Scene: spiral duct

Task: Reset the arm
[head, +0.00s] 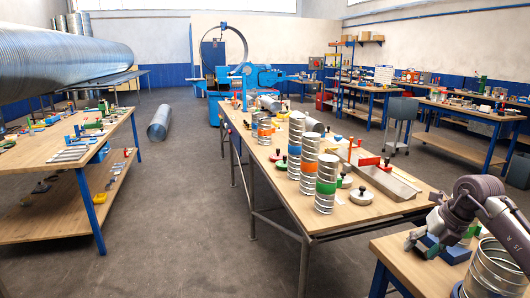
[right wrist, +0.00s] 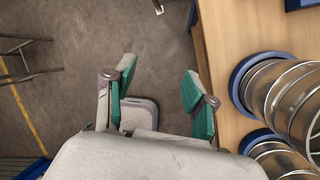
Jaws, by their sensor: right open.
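My right gripper (head: 420,242) hangs at the left edge of the wooden table at the lower right of the head view. In the right wrist view its green-padded fingers (right wrist: 160,88) stand wide apart with nothing between them; the grey floor shows behind them. A spiral duct piece (head: 495,270) stands beside my right arm in the head view. Two metal duct pieces with blue rings show at the right of the right wrist view, an upper one (right wrist: 292,98) and a lower one (right wrist: 283,158), both apart from the fingers. My left gripper is not in view.
Several upright duct pieces with colored bands, such as a green-banded one (head: 326,184), stand on the middle table (head: 345,217). A tool table (head: 105,150) is at left, below a large duct (head: 60,55). A blue machine (head: 240,78) stands behind.

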